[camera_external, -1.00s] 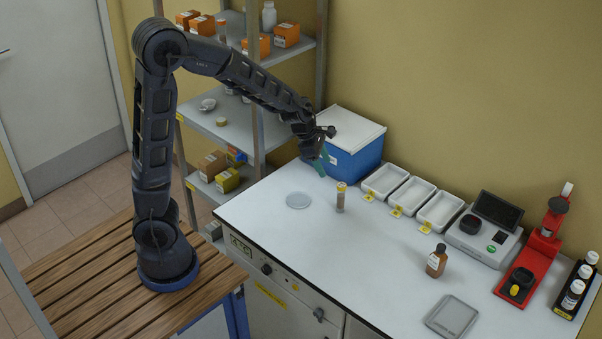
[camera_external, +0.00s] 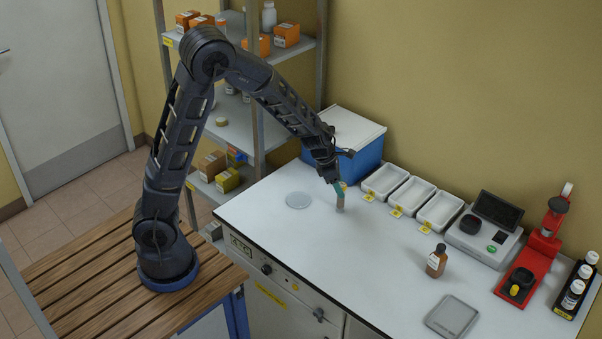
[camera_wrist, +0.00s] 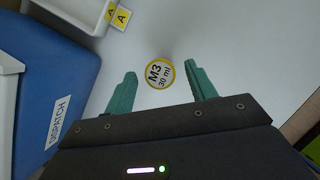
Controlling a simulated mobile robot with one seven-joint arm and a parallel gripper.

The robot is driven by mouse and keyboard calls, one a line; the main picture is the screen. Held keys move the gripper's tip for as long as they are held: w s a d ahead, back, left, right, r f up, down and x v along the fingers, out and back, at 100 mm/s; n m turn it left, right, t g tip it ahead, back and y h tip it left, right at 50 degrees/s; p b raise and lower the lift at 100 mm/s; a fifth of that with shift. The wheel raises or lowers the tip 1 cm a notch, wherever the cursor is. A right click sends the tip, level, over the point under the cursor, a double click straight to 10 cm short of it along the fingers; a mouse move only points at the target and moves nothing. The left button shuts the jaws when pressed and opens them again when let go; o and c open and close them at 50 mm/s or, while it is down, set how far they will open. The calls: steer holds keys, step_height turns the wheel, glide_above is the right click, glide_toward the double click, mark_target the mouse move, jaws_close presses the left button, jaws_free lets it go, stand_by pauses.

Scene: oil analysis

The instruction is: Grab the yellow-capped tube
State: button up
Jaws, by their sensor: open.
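The yellow-capped tube (camera_external: 340,203) stands upright on the white bench in the external view, its cap mostly hidden by my gripper. My gripper (camera_external: 338,186) is at the top of the tube in the external view. In the wrist view my gripper's green fingers (camera_wrist: 160,88) are apart and empty, one to each side of the cap. The cap lies between them, near fingertip level, with a gap on both sides.
A blue "DISPATCH" box (camera_wrist: 52,90) stands close on the left in the wrist view. White trays (camera_external: 385,181) line the bench behind the tube. A clear round dish (camera_external: 298,200) lies left of it. A brown bottle (camera_external: 436,261) stands to the right, with bare bench between.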

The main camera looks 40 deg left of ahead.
glide_above(343, 211)
steer(key=shift+w+a+f, duration=0.1)
steer(key=shift+f, duration=0.65)
steer(key=shift+w+a+f, duration=0.15)
steer(key=shift+f, duration=0.6)
steer(key=shift+w+a+f, duration=0.1)
steer(key=shift+f, duration=0.65)
steer(key=c, duration=1.1)
steer(key=shift+r, duration=0.15)
